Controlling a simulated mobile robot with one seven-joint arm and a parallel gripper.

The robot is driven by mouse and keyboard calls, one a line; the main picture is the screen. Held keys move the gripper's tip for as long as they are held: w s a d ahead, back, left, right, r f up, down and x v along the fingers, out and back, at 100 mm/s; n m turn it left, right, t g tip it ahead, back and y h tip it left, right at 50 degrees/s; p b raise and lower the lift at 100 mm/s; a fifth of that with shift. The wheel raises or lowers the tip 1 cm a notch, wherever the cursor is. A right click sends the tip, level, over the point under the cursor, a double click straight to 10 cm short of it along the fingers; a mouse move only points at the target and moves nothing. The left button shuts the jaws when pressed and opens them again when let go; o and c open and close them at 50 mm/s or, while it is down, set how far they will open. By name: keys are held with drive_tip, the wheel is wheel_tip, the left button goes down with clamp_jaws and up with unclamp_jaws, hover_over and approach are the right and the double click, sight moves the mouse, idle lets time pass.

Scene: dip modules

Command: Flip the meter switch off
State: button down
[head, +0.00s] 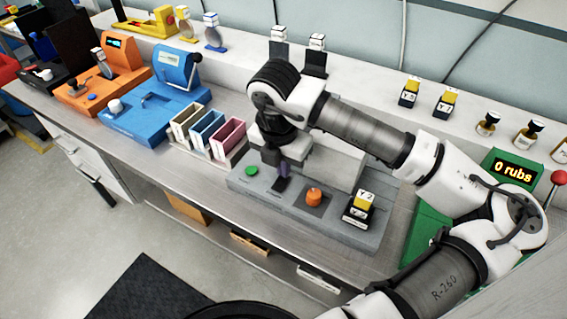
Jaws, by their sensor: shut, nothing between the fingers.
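A grey unit (334,223) stands on the bench in the middle; I take it to be the meter, but no label shows. It has a green button (251,171) at left, an orange knob (314,197) and a dark switch-like part (280,185) between them. My gripper (284,174) points down right over that dark part, its fingers shut and empty. I cannot tell whether it touches the part, or which way the switch is set. My wrist and arm hide much of the unit's back.
A black and yellow block marked Y2 (359,208) sits at the unit's right end. Coloured bins (208,135) and a blue machine (160,100) stand to the left. Small blocks and bottles line the back shelf.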

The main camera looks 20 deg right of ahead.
drive_tip(key=shift+d+f, duration=0.1)
drive_tip(key=shift+f, duration=0.7)
